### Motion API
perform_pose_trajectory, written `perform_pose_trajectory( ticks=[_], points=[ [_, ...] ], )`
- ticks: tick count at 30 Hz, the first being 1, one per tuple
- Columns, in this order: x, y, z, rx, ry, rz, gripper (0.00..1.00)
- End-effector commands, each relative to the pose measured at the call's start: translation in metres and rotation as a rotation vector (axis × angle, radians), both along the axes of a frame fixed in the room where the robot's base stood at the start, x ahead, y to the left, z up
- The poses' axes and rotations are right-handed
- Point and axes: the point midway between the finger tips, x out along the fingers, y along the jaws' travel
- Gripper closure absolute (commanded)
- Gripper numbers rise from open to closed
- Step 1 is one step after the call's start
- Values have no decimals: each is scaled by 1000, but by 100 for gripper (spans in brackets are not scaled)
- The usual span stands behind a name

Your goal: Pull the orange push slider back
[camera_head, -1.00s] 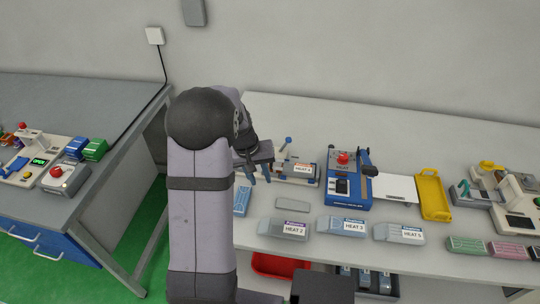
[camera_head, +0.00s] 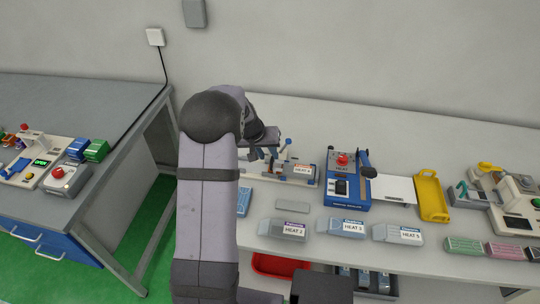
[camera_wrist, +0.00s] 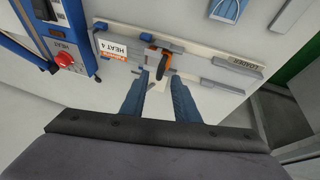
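The orange push slider (camera_wrist: 159,60), a small orange and dark handle, sits on the fixture labelled LOADER (camera_wrist: 205,58) in the wrist view. My gripper (camera_wrist: 158,80) is open, with its two blue-grey fingers pointing at the slider. The slider lies just beyond or between the fingertips; I cannot tell which, nor whether they touch. In the head view my gripper (camera_head: 264,153) is over the left end of the loader (camera_head: 300,181), and the arm hides part of that area. A box labelled HEAT 4 (camera_wrist: 121,50) sits on the loader beside the slider.
A blue heat sealer (camera_head: 347,193) with a red button stands right of the loader. Boxes labelled HEAT 2 (camera_head: 284,229), HEAT 3 (camera_head: 348,229) and HEAT 5 (camera_head: 398,234) lie along the front. A yellow tray (camera_head: 431,196) is farther right. Bare table lies behind the loader.

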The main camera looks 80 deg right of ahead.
Motion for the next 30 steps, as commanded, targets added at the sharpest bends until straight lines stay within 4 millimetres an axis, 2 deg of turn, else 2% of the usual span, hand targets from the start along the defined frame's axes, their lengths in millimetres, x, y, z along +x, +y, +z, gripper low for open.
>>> perform_pose_trajectory(
  ticks=[9,21,22,25,30],
  points=[
    [-6,-11,-26,1,0,-1,72],
    [-6,-13,-31,0,-1,-1,72],
    [-6,-13,-31,0,-1,-1,77],
    [-6,-13,-31,0,-1,-1,100],
    [-6,-13,-31,0,0,0,100]
  ],
)
